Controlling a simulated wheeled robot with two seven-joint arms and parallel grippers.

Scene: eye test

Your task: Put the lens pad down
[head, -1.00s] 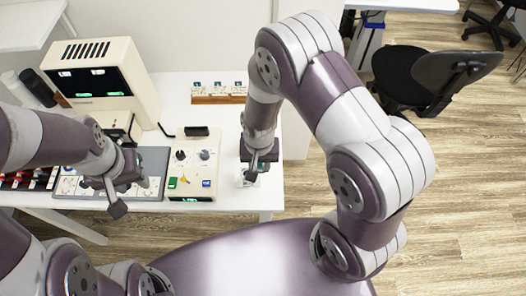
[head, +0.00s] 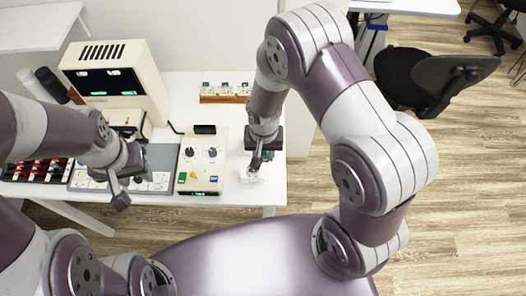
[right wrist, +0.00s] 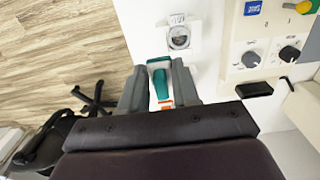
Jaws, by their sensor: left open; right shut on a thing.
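My right gripper (head: 257,163) is low over the right part of the white table. In the right wrist view its fingers (right wrist: 160,78) are shut on a teal thing with white and orange at its lower part, seemingly the lens pad (right wrist: 160,86). Its lower end is hidden by the gripper, and I cannot tell whether it touches the table. A small white piece with a round dark-rimmed disc (right wrist: 178,37) lies on the table just beyond the fingertips. My left gripper (head: 134,189) is open and empty in front of a grey panel.
A cream control box (head: 203,163) with knobs stands left of my right gripper. A cream instrument with dark screens (head: 115,78) stands at the back left. A wooden rack with cards (head: 226,98) is at the back. The table's (head: 222,115) right edge is close to my right gripper.

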